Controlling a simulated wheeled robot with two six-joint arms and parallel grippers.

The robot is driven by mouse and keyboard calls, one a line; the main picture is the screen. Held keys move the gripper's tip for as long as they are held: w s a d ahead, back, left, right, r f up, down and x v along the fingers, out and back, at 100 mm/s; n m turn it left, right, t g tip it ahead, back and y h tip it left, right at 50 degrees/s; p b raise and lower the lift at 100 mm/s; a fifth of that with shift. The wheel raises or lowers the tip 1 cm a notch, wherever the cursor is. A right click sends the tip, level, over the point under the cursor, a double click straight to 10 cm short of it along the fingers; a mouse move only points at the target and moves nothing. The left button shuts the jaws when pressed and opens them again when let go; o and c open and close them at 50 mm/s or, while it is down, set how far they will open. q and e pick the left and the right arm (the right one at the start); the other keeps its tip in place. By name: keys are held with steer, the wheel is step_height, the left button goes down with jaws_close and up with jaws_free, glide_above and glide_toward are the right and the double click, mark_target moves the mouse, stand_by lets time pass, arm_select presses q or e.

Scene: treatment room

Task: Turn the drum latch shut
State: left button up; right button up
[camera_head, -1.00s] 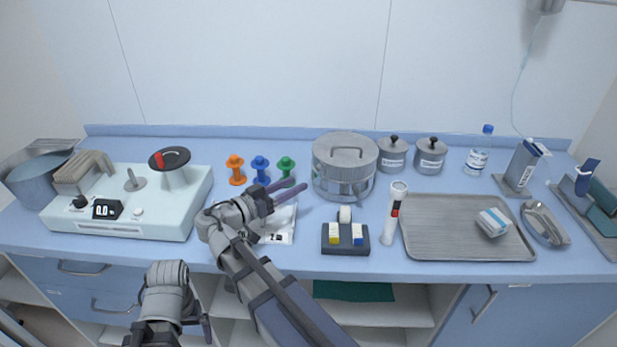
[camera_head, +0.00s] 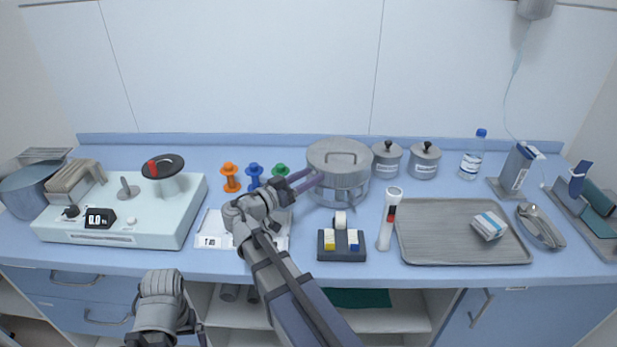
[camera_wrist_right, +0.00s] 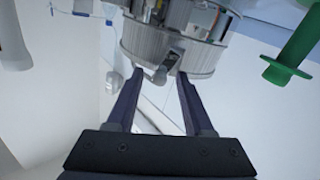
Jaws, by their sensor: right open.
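The drum (camera_head: 338,188) is a round metal drum with a grey handled lid, standing at the middle back of the counter. In the right wrist view its banded wall (camera_wrist_right: 190,50) fills the top, with a small grey latch lever (camera_wrist_right: 159,75) on it. My right gripper (camera_head: 306,180) is open at the drum's left front side. In the right wrist view its two fingers (camera_wrist_right: 160,82) stand on either side of the latch, with gaps visible. Contact cannot be told. My left gripper (camera_head: 170,339) is low at the bottom left, its fingertips cut off or unclear.
Orange, blue and green spools (camera_head: 230,178) stand left of the drum. Two lidded jars (camera_head: 387,162) stand close on the drum's right.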

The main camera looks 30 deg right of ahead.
steer(key=shift+c, duration=0.4)
jaws_close()
steer(key=shift+w+a+n, duration=0.1)
steer(key=shift+w+n, duration=0.1)
steer(key=shift+n, duration=0.7)
steer(key=shift+w+n, duration=0.15)
steer(key=shift+n, duration=0.75)
steer(key=shift+o, duration=0.4)
jaws_free()
